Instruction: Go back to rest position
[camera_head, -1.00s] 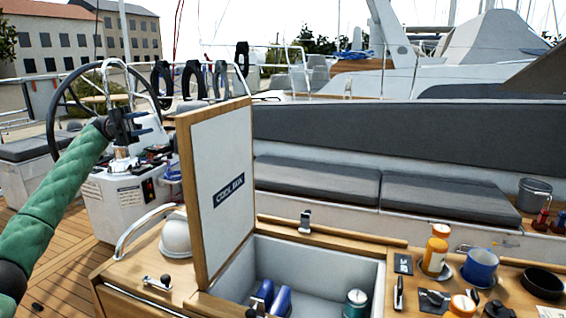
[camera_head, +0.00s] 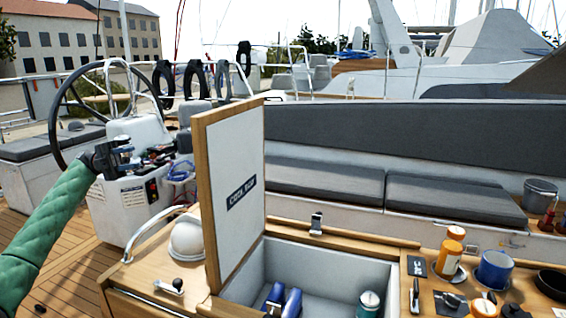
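My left gripper (camera_head: 127,155) is at the end of the green-sleeved arm that comes in from the left. It shows in front of the white steering pedestal (camera_head: 125,203). Its two dark fingers look apart, with nothing seen between them. I cannot tell how far it is from the pedestal. My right gripper is out of view.
The cool box lid (camera_head: 235,195) stands upright, right of my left gripper. The open cool box (camera_head: 330,275) holds blue items and a green canister (camera_head: 369,303). A blue mug (camera_head: 494,270) and orange-capped bottle (camera_head: 450,256) stand right. A steering wheel (camera_head: 62,115) stands left.

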